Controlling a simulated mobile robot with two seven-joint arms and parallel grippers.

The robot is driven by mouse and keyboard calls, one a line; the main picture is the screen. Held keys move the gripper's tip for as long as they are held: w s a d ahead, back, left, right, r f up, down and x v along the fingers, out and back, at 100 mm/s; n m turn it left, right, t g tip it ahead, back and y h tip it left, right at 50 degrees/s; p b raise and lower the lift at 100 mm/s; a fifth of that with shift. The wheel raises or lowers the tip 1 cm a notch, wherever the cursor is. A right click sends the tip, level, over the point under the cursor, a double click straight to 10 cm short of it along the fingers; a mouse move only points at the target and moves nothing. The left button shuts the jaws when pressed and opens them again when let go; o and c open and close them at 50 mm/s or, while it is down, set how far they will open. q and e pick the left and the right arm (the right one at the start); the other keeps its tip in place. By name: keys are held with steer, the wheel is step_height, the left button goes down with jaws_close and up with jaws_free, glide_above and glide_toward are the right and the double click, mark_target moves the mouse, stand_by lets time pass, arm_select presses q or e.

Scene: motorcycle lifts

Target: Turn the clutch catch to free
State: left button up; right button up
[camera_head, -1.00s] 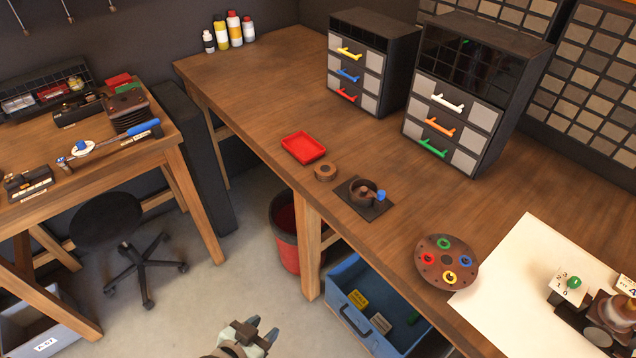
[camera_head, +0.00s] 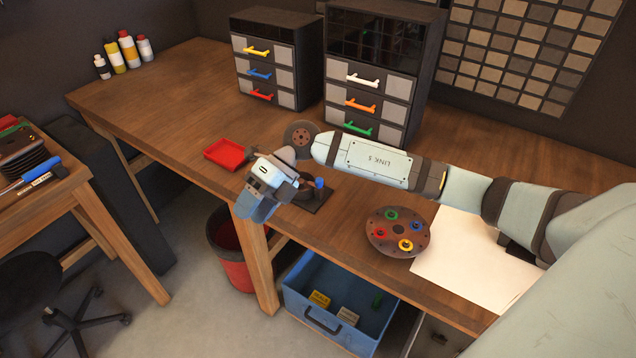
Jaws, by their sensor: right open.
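The clutch fixture is a dark square plate (camera_head: 322,199) with a round brown part and a small blue knob (camera_head: 319,183), near the front edge of the workbench. I cannot make out which part is the catch or how it is set. My right gripper (camera_head: 254,207) is open, empty and tilted downward, over the bench's front edge just left of the fixture. It and my right wrist hide part of the fixture's left side. No contact with the knob shows. My left gripper is not in view.
A red tray (camera_head: 228,153) lies left of the fixture; a round plate (camera_head: 379,241) with coloured rings lies to its right, by white paper (camera_head: 470,262). Drawer cabinets (camera_head: 365,92) stand behind. A blue crate (camera_head: 292,302) sits below. The bench's left half is mostly clear.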

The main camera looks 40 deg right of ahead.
steer(key=w+d+r+t+h, duration=0.1)
steer(key=w+d+h, duration=0.45)
steer(key=d, duration=0.55)
steer(key=m+t+h+b, duration=0.1)
steer(key=h, duration=0.4)
glide_toward(319, 179)
step_height(319, 179, down, 9)
steer(key=shift+a+f+p, duration=0.15)
steer(key=shift+f+p, duration=0.05)
steer(key=shift+p, duration=0.6)
jaws_close()
